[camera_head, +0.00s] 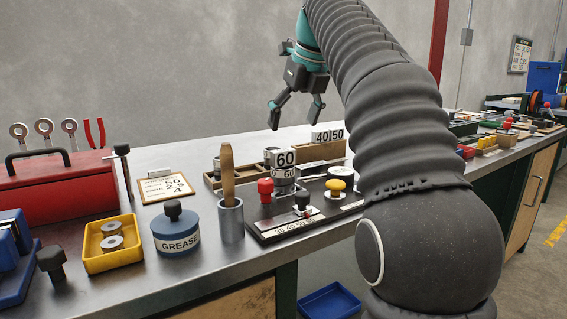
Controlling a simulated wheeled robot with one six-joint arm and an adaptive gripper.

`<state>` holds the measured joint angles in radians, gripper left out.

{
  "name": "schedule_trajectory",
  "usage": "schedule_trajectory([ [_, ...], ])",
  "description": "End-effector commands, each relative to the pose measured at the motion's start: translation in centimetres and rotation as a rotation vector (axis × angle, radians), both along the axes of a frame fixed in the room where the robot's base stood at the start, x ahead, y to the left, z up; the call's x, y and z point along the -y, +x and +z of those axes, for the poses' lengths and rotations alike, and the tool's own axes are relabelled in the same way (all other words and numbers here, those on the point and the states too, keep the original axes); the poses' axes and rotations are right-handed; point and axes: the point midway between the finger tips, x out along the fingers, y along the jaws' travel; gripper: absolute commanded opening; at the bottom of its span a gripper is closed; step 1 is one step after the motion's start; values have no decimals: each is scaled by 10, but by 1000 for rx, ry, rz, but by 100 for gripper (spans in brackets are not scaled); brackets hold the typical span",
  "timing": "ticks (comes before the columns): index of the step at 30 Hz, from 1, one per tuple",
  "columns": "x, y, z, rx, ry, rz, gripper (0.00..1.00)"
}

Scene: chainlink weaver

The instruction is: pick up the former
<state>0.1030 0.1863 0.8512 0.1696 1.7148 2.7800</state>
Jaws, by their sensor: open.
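My gripper (295,113) is open and empty, with its fingers pointing down. It hangs in front of the grey wall, above the bench and apart from everything on it. Numbered blocks that look like formers show in the head view. One marked 60 (284,160) sits on a dark station (268,229) at the middle of the bench, with a second 60 just below it. Blocks marked 40 (320,136) and 50 (337,135) stand behind it to the right, in a wooden rack (331,151). Their lower parts are hidden. The picture does not show which is meant.
Red knob (265,187), yellow knob (335,186) and a wooden-handled tool in a metal cup (231,219) stand near the blocks. A card (166,187), grease tin (176,230), yellow bin (112,255) and red toolbox (60,188) are to the left.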

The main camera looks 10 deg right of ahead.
Motion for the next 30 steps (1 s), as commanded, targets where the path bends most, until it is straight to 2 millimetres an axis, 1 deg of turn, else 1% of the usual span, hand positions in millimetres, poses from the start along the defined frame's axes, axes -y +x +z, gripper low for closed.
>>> schedule_trajectory([
  [3,-2,5,-15,-2,0,-1,85],
  [6,-3,9,-24,-1,-1,-1,85],
  [11,-4,12,-31,0,-1,-2,85],
  [14,-6,14,-38,-1,-1,-1,85],
  [19,-15,19,-60,-2,-1,0,85],
  [22,-15,25,-71,-2,-1,-2,85],
  [25,-16,28,-76,0,-1,-3,85],
  [30,-16,28,-78,1,-1,-3,85],
])
